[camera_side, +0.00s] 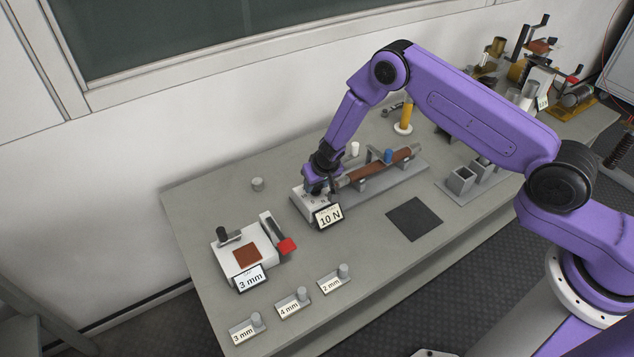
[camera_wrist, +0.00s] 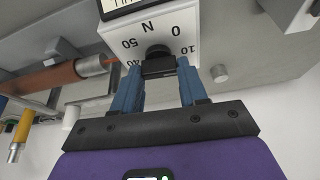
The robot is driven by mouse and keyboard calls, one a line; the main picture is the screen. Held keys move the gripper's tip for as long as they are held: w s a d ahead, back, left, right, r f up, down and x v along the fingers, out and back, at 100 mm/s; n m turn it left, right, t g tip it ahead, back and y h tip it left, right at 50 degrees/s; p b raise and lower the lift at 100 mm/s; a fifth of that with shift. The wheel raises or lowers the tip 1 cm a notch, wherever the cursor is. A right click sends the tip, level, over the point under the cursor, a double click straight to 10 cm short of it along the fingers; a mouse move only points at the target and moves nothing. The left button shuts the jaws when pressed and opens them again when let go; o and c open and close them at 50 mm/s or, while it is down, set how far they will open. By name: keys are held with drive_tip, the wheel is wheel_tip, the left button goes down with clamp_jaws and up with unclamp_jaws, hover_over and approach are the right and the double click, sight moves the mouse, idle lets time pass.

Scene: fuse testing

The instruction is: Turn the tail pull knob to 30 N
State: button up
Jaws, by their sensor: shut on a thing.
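The white tail pull box (camera_side: 299,204) stands on the bench, with a sign (camera_side: 328,216) reading "10 N" at its front. In the wrist view its dial face (camera_wrist: 178,28) shows the marks 0, 10, 40 and 50 and the letter N. The black knob (camera_wrist: 158,62) sits on this face. My gripper (camera_wrist: 160,82) is shut on the knob, one blue finger on each side. The fingers cover part of the scale, and I cannot tell which mark the knob points to. In the side view my gripper (camera_side: 318,188) is over the box and hides the knob.
A brown cylinder (camera_side: 388,166) lies in a cradle right of the box. A white unit with a "3 mm" sign (camera_side: 250,278) stands at the left front, with several labelled blocks (camera_side: 292,303) near the front edge. A dark mat (camera_side: 414,218) lies to the right.

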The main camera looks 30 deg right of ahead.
drive_tip(key=m+h, duration=0.1)
drive_tip(key=m, duration=0.1)
drive_tip(key=m+g+h, duration=0.1)
drive_tip(key=m, duration=0.2)
drive_tip(key=shift+a+m, duration=0.15)
drive_tip(key=shift+m, duration=0.15)
drive_tip(key=m+g+h, duration=0.1)
drive_tip(key=m, duration=0.3)
drive_tip(key=shift+w+a+m, duration=0.1)
drive_tip(key=shift+w+m, duration=0.05)
drive_tip(key=shift+m, duration=0.15)
drive_tip(key=m, duration=0.2)
drive_tip(key=m+g+h, duration=0.1)
drive_tip(key=m, duration=0.1)
drive_tip(key=shift+w+g, duration=0.1)
drive_tip(key=shift+g, duration=0.2)
drive_tip(key=m+g, duration=0.1)
drive_tip(key=m, duration=0.3)
drive_tip(key=shift+w+m+g, duration=0.1)
drive_tip(key=shift+m+g, duration=0.2)
drive_tip(key=shift+g, duration=0.1)
drive_tip(key=shift+m, duration=0.3)
drive_tip(key=o, duration=1.1)
drive_tip(key=shift+c, duration=0.2)
drive_tip(key=v, duration=1.2)
